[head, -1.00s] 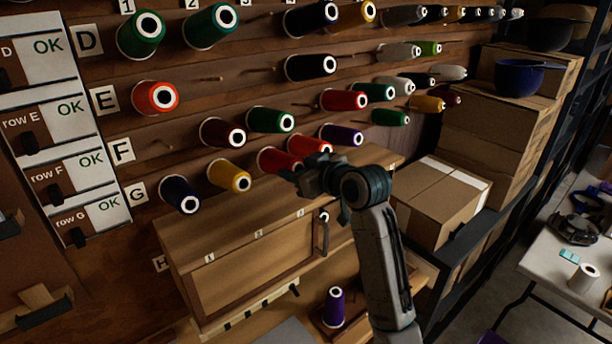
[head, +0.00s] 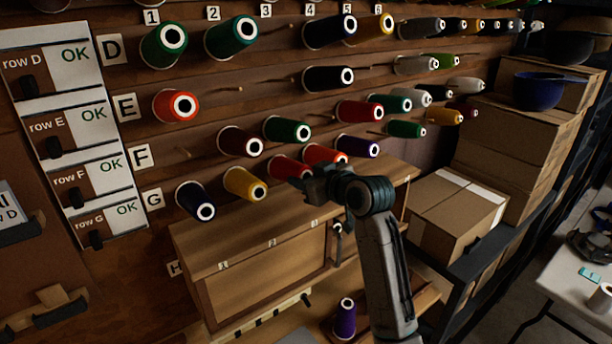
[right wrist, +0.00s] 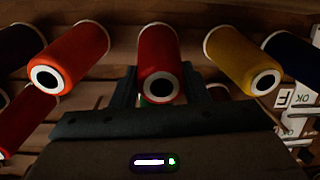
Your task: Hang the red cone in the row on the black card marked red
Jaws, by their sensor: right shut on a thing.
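The red cone (head: 287,167) sits in row G on the thread wall, right of the yellow cone. My right gripper (head: 303,182) is at its front end and partly hides it. In the right wrist view the red cone (right wrist: 159,62) is between the two fingers, and the gripper is shut on it. The cone still appears lined up with its neighbours on the wall. An orange-red cone (right wrist: 68,58) and a yellow cone (right wrist: 243,60) flank it. I cannot make out a black card marked red. My left gripper is not in view.
A wooden cabinet (head: 265,282) juts out below row G. A purple cone (head: 345,318) stands beneath it. Cardboard boxes (head: 455,212) are at the right. Bare pegs show in rows E and F.

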